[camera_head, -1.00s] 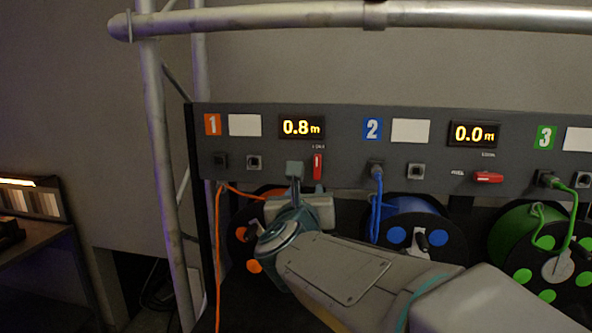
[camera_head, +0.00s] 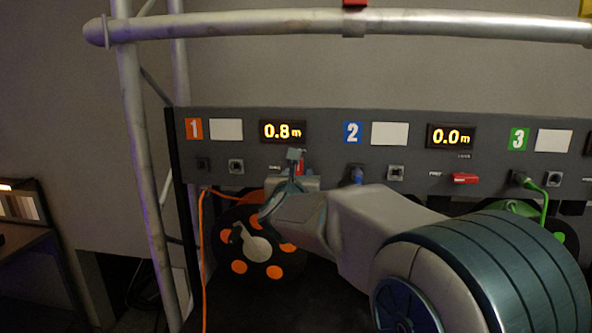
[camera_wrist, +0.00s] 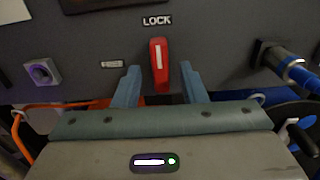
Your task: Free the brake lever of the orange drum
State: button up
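The orange drum (camera_head: 262,268) sits below panel section 1, partly behind my arm. Its red brake lever (camera_wrist: 159,52) stands upright under the LOCK label in the wrist view. In the head view the lever (camera_head: 300,167) is partly hidden by my gripper (camera_head: 292,158). In the wrist view my gripper (camera_wrist: 160,70) is open, one finger on each side of the lever's lower part. Gaps show between the fingers and the lever. A small label (camera_wrist: 112,64), too blurred to read, is left of the lever.
The orange cable (camera_head: 203,260) hangs at the left of the drum. A blue plug (camera_wrist: 290,65) sticks out of the panel to the right of my fingers. The second red lever (camera_head: 465,179) lies sideways. A metal truss post (camera_head: 140,180) stands at left.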

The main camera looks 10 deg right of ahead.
jog(key=shift+w+d, duration=0.2)
jog(key=shift+w, duration=0.4)
grip_shut()
